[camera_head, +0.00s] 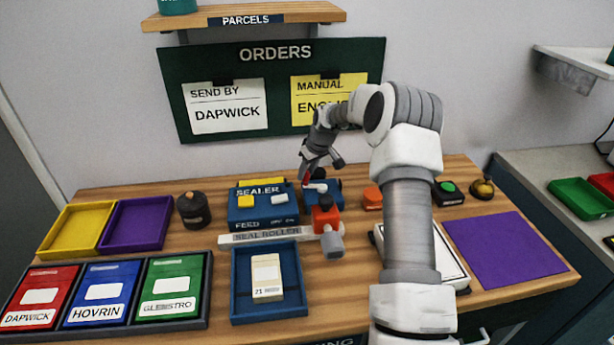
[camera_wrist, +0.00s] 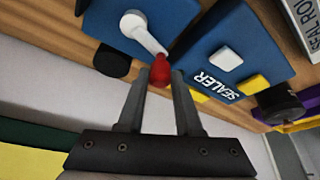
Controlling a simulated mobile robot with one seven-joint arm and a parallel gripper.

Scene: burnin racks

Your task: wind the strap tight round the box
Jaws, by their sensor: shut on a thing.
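My gripper (camera_head: 306,177) is at a small blue unit (camera_head: 332,186) beside the sealer. In the wrist view its fingers (camera_wrist: 160,88) are shut on the red knob (camera_wrist: 160,70) of a white crank arm (camera_wrist: 143,34), which is mounted on the blue unit (camera_wrist: 165,18). A cream box (camera_head: 266,272) with a printed label lies in a blue tray (camera_head: 238,308). I cannot make out a strap in either view. My arm hides part of the table's right half.
The blue sealer (camera_head: 262,212) stands left of the crank unit. A seal roller bar (camera_head: 265,238) and an orange-and-grey roller (camera_head: 326,220) are in front. A dark canister (camera_head: 193,210), yellow tray (camera_head: 50,238) and purple tray (camera_head: 112,240) are left. A purple mat (camera_head: 505,250) lies right.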

